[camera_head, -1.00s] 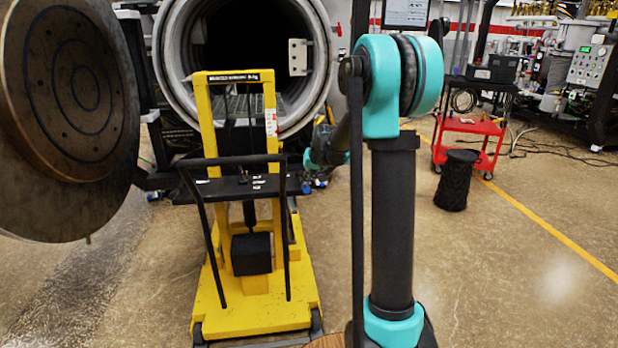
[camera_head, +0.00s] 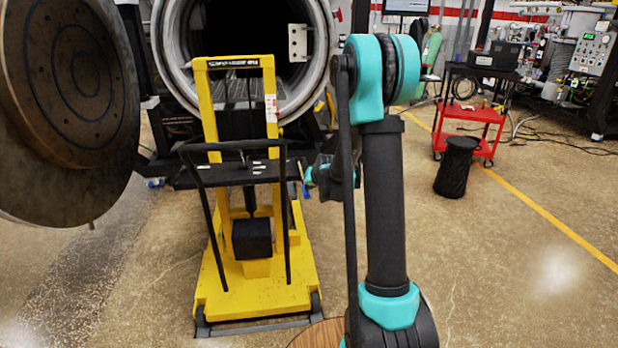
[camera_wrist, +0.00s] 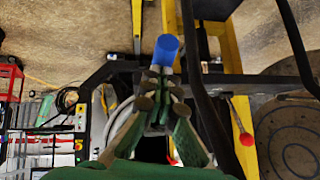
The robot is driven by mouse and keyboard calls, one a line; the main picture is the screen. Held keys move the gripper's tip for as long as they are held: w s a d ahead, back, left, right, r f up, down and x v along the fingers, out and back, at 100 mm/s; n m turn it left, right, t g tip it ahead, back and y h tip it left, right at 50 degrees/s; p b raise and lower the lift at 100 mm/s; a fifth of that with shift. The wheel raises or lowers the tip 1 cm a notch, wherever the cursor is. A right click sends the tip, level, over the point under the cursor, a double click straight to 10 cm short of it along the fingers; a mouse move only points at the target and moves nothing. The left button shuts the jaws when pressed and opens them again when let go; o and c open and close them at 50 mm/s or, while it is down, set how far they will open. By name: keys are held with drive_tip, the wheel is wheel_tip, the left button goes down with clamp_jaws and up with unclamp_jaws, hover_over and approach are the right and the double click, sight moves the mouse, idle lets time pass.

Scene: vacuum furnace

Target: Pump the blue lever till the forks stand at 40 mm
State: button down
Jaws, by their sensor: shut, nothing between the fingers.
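The blue lever end (camera_wrist: 166,48) shows in the wrist view as a short blue cylinder just beyond my fingertips. My gripper (camera_wrist: 160,73) is shut and empty, its tips close together at the near end of the blue piece. I cannot tell whether they touch it. In the head view, the yellow lift truck (camera_head: 207,115) stands in front of the furnace with a black handle frame and a black platform (camera_head: 205,178). My wrist end is to the right of the truck, partly behind my arm.
A round furnace door (camera_head: 65,170) hangs open at the left, and the furnace mouth (camera_head: 325,70) is behind the truck. A red-knobbed lever (camera_wrist: 246,139) and dark bars show in the wrist view.

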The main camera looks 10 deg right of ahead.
sight(309, 195)
wheel_tip(309, 195, down, 5)
drive_tip(key=shift+r, duration=0.2)
drive_tip(key=shift+s+f, duration=0.1)
drive_tip(key=shift+f, duration=0.4)
drive_tip(key=shift+d+r, duration=0.15)
drive_tip(key=shift+r, duration=0.3)
drive_tip(key=v, duration=1.2)
drive_tip(key=shift+s, duration=0.65)
drive_tip(key=shift+d+f, duration=0.1)
